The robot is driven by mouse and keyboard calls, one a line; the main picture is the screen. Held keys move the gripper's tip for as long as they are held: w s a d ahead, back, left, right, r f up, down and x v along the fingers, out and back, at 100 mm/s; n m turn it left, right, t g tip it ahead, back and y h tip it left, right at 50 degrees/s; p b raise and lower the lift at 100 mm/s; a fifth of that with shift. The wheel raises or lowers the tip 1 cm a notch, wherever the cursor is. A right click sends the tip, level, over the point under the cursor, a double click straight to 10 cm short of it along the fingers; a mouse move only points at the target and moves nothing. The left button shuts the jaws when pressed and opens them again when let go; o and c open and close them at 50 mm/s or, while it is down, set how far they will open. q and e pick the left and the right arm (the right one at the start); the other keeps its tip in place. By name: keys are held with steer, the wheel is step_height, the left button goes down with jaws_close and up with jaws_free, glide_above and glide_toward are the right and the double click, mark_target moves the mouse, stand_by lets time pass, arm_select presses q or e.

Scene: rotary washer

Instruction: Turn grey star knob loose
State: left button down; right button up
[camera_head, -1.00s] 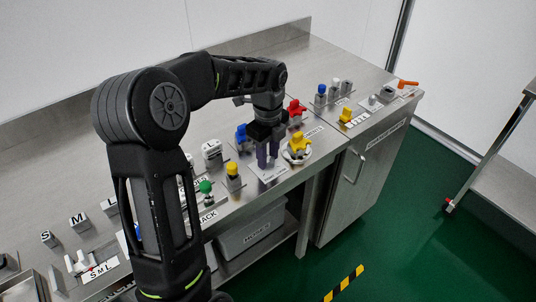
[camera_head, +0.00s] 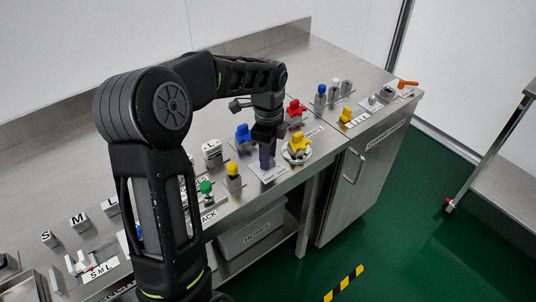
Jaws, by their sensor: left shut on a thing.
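My left gripper (camera_head: 267,165) points straight down at a labelled plate (camera_head: 271,176) near the bench's front edge. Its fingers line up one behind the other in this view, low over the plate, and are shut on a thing. The grey star knob itself cannot be made out; it is hidden at the fingertips. A yellow star knob (camera_head: 298,143) on a round white base is just right of the gripper. A blue knob (camera_head: 242,133) is behind it to the left, and a red knob (camera_head: 295,108) is behind it to the right. My right gripper is not in view.
A yellow-topped post (camera_head: 233,170) and a green knob (camera_head: 205,187) stand left of the gripper along the front edge. Several small fixtures and an orange handle (camera_head: 407,84) are at the far right. A grey bin (camera_head: 250,230) sits on the shelf below.

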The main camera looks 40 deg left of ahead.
arm_select(q)
steer(key=n, duration=0.4)
steer(key=shift+n, duration=0.3)
steer(key=n, duration=0.4)
steer(key=shift+n, duration=0.3)
steer(key=n, duration=0.4)
steer(key=shift+n, duration=0.3)
steer(key=n, duration=0.4)
steer(key=shift+n, duration=0.4)
steer(key=c, duration=1)
jaws_free()
